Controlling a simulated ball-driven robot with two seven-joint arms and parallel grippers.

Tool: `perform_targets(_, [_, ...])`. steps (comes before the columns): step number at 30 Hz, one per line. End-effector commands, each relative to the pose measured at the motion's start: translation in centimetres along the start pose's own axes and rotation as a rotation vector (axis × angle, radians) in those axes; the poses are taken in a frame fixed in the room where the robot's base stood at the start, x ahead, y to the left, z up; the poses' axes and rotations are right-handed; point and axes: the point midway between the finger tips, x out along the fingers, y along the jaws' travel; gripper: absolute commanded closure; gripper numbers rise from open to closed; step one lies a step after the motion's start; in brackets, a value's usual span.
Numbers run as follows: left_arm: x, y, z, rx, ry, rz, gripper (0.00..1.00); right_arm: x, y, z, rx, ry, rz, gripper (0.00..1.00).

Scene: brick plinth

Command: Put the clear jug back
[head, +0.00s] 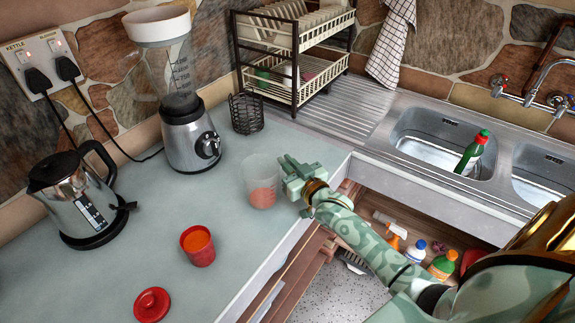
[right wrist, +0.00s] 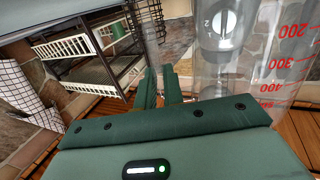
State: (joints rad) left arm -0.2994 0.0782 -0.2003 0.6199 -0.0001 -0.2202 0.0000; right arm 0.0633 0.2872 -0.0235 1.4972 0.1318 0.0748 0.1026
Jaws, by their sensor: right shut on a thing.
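The clear jug (head: 261,183) is near the worktop's front edge, with an orange tint in its lower part. It appears upright; I cannot tell whether its base touches the worktop. My right gripper (head: 290,178) meets it from the right and is shut on it; the fingers hide the grasped part. In the right wrist view the jug (right wrist: 285,55) fills the right side, with red volume marks, beside the gripper fingers (right wrist: 160,88). My left gripper is not in view.
A blender (head: 190,140) with a white-topped jar, a steel kettle (head: 85,205), a wire basket (head: 246,113), a red cup (head: 197,247) and a red lid (head: 151,304) stand around. A dish rack (head: 290,75) and sink (head: 440,135) lie beyond. An open cupboard holds bottles (head: 441,267).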

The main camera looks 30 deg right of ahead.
Motion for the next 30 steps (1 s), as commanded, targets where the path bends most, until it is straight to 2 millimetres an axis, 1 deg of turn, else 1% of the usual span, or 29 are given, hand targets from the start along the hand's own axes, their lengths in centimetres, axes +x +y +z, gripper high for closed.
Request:
perform_targets(4, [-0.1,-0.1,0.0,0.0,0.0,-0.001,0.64,0.0,0.0,-0.2,0.001,0.003,0.0,1.0])
perform_targets(8, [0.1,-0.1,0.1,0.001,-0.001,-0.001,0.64,0.0,0.0,0.2,0.0,0.001,0.0,1.0])
perform_targets(9, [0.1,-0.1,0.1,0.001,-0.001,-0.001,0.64,0.0,0.0,0.2,-0.001,0.0,0.0,0.82])
perform_targets(10, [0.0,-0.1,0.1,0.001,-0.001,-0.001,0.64,0.0,0.0,0.1,-0.001,0.0,0.0,0.74])
perform_targets(11, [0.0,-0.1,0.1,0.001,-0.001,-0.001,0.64,0.0,0.0,0.1,0.0,0.0,0.0,0.69])
perform_targets(18, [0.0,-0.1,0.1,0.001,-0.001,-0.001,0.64,0.0,0.0,0.1,0.0,0.0,0.0,0.69])
perform_targets(21, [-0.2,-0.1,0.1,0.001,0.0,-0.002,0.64,-0.1,0.0,-0.4,0.0,0.001,0.0,0.69])
perform_targets(23, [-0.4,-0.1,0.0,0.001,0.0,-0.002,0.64,-0.9,0.0,-0.1,0.0,-0.002,0.0,0.69])
perform_targets(26, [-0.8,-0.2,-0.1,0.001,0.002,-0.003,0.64,-2.9,0.0,-0.2,0.0,-0.003,0.0,0.69])
perform_targets(30, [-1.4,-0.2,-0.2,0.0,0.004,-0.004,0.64,-6.3,0.0,-0.3,-0.001,-0.002,0.0,0.69])
